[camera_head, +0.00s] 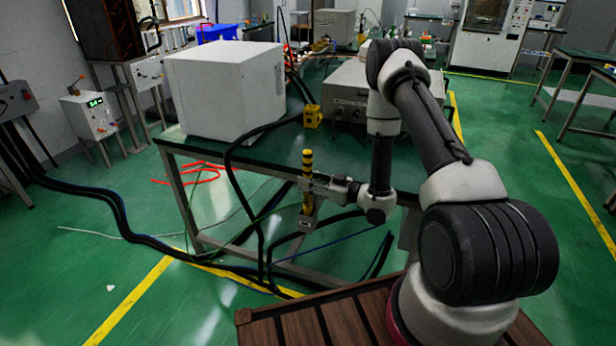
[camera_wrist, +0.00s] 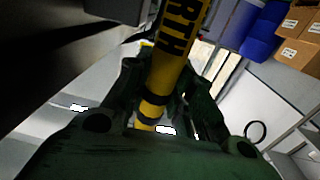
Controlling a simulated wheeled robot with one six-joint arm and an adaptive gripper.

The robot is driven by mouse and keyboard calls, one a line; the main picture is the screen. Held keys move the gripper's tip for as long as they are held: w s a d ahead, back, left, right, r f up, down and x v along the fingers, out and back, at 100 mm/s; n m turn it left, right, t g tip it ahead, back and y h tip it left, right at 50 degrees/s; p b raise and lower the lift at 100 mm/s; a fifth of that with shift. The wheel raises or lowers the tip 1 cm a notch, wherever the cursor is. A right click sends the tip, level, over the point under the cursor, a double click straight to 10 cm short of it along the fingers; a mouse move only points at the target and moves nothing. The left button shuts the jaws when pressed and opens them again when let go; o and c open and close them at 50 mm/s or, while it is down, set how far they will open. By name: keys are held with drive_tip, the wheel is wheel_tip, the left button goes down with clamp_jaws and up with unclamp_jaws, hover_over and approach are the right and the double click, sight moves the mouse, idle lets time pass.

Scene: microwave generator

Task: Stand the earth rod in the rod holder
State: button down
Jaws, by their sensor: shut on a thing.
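The earth rod (camera_head: 307,163) is yellow with black bands and stands upright in the head view, in front of the green table's front edge. My gripper (camera_head: 314,184) reaches it from the right and is shut on its middle. In the wrist view the rod (camera_wrist: 178,40) runs up between the fingers of my gripper (camera_wrist: 162,85), with black letters "RTH" showing. A grey bracket (camera_head: 307,224), which looks like the rod holder, is at the rod's lower end. I cannot tell whether the rod's foot is inside it or just in front of it.
A green-topped table (camera_head: 268,160) carries a white box (camera_head: 225,90), a grey instrument case (camera_head: 345,95) and a small yellow block (camera_head: 312,116). Black cables (camera_head: 262,215) hang and lie close left of the rod.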

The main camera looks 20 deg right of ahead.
drive_tip(key=shift+f, duration=0.85)
idle(0.4)
drive_tip(key=c, duration=1.1)
unclamp_jaws()
drive_tip(key=shift+c, duration=0.2)
drive_tip(key=v, duration=1.2)
drive_tip(key=shift+s, duration=0.1)
